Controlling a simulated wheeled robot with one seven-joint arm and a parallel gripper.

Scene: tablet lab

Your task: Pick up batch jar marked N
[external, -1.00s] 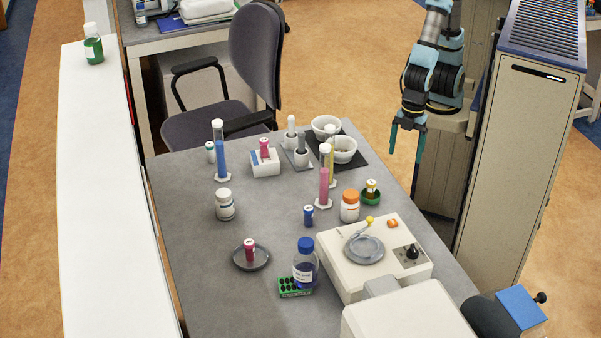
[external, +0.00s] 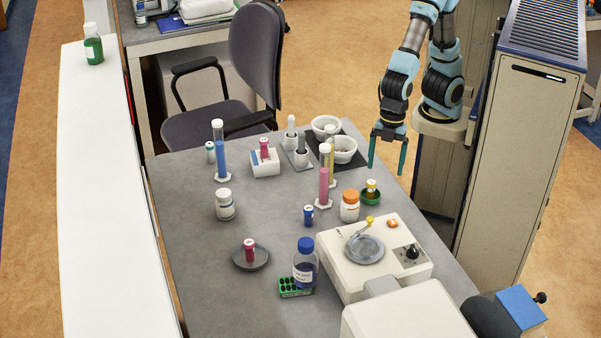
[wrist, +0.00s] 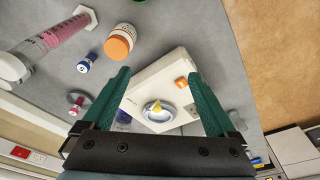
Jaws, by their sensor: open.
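Several small jars stand on the grey table, and I cannot read an N on any. A blue jar (external: 308,215) stands near the middle and shows in the wrist view (wrist: 87,62). A crimson jar (external: 249,250) stands on a dark round dish. An amber jar with a yellow cap (external: 371,187) stands in a green dish. A teal-capped jar (external: 210,152) is at the back left. My gripper (external: 387,168) is open and empty above the table's right edge; its fingers also frame the wrist view (wrist: 160,75).
A white balance (external: 340,270) with a round pan fills the front right. A blue-capped bottle (external: 305,265), an orange-capped bottle (external: 350,207) and tall cylinders (external: 323,186) stand nearby. Mortars (external: 345,150) are at the back. The left front of the table is clear.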

